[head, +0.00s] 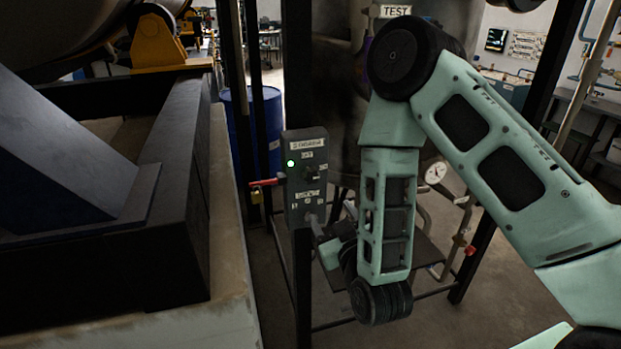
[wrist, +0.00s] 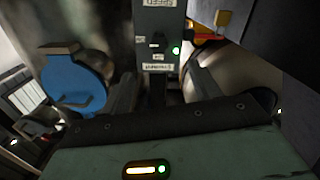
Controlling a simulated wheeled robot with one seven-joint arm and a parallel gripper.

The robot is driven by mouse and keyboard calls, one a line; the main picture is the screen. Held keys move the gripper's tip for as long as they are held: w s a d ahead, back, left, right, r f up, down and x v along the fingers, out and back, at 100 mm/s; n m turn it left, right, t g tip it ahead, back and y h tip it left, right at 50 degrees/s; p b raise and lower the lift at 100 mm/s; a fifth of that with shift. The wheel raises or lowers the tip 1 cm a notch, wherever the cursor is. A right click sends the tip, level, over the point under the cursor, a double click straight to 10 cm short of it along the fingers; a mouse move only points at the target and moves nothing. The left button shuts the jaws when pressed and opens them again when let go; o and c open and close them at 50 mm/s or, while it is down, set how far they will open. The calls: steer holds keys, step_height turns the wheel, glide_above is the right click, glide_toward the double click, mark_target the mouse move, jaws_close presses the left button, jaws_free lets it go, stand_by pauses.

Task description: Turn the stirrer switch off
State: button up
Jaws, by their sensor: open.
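The grey switch box (head: 306,182) stands on a dark post left of my arm in the head view. It has a lit green lamp (head: 291,163), white labels and a small dark switch knob (head: 312,172). In the wrist view the box (wrist: 146,30) appears upside down at top centre, with the knob (wrist: 155,42) and lit lamp (wrist: 175,50) on its face. My gripper (wrist: 160,92) is open and empty, its dark fingers apart below the box in that picture. In the head view my forearm and wrist partly hide the gripper, close to the box's lower part.
A red handle (head: 265,183) with a yellow padlock (head: 255,196) sticks out left of the box. A blue drum (head: 270,125) stands behind it. A heavy dark frame (head: 165,190) fills the left side. A pressure gauge (head: 435,172) and pipes lie behind my arm.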

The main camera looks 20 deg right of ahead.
mark_target(312, 178)
steer(key=w+p, duration=0.2)
steer(key=w, duration=0.3)
steer(key=w+p, duration=0.1)
steer(key=w, duration=0.3)
steer(key=w+r+p, duration=0.1)
steer(key=w+p, duration=0.1)
steer(key=w, duration=0.3)
steer(key=shift+w+d+p, duration=0.1)
steer(key=shift+w+p, duration=0.25)
steer(key=shift+w+f, duration=0.15)
steer(key=shift+w, duration=0.5)
steer(key=c, duration=1)
